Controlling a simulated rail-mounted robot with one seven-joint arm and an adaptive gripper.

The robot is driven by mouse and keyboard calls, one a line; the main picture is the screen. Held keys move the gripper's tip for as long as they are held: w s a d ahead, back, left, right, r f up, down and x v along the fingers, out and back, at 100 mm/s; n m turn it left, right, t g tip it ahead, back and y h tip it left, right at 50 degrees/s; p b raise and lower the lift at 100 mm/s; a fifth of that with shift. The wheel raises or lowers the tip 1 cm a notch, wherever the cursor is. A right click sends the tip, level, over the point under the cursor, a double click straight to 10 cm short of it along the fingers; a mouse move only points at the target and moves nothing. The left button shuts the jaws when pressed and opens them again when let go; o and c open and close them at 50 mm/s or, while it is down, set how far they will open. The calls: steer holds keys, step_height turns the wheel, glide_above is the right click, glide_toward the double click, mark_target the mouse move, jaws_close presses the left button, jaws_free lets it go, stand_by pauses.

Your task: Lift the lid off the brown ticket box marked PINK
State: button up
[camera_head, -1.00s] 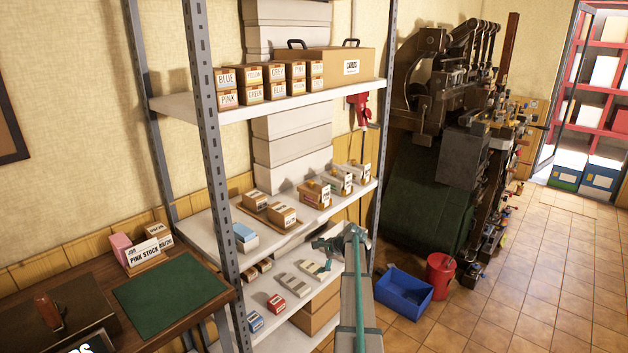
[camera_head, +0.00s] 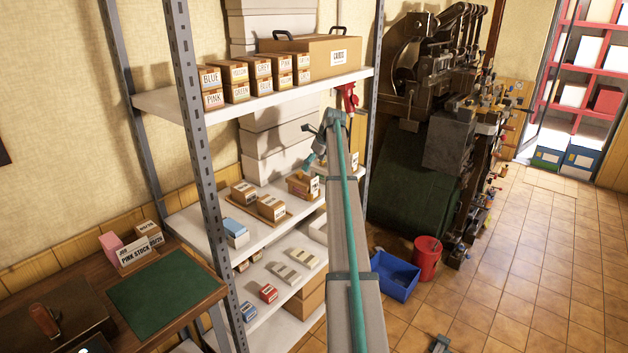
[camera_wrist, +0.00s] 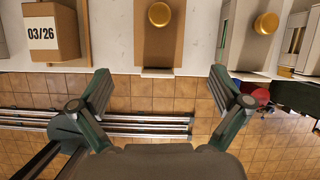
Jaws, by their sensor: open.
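A brown ticket box (camera_head: 300,183) with a brass knob stands on the middle shelf in the head view; its label is too small to read. In the wrist view a brown lid (camera_wrist: 159,45) with a brass knob (camera_wrist: 159,14) lies straight ahead, at the top centre. My gripper (camera_wrist: 160,82) is open and empty, with its fingers spread to either side of the lid's line and apart from it. In the head view my gripper (camera_head: 312,150) is above and close to the brown box, and my arm hides part of the shelf to its right.
A paler knobbed box (camera_wrist: 240,35) stands to the right and a box marked 03/26 (camera_wrist: 50,30) to the left, with gaps between. The upper shelf (camera_head: 250,108) carries small boxes, one marked PINK (camera_head: 213,98). A shelf post (camera_head: 372,110) stands to the right.

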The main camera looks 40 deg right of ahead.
mark_target(303, 180)
steer(key=shift+m, duration=0.4)
steer(key=p+x, duration=0.2)
steer(key=x, duration=0.2)
steer(key=w+p+x, duration=0.1)
steer(key=x, duration=0.4)
steer(key=shift+w+a+p, duration=0.1)
steer(key=shift+a+p, duration=0.05)
steer(key=shift+p, duration=0.2)
steer(key=c, duration=1)
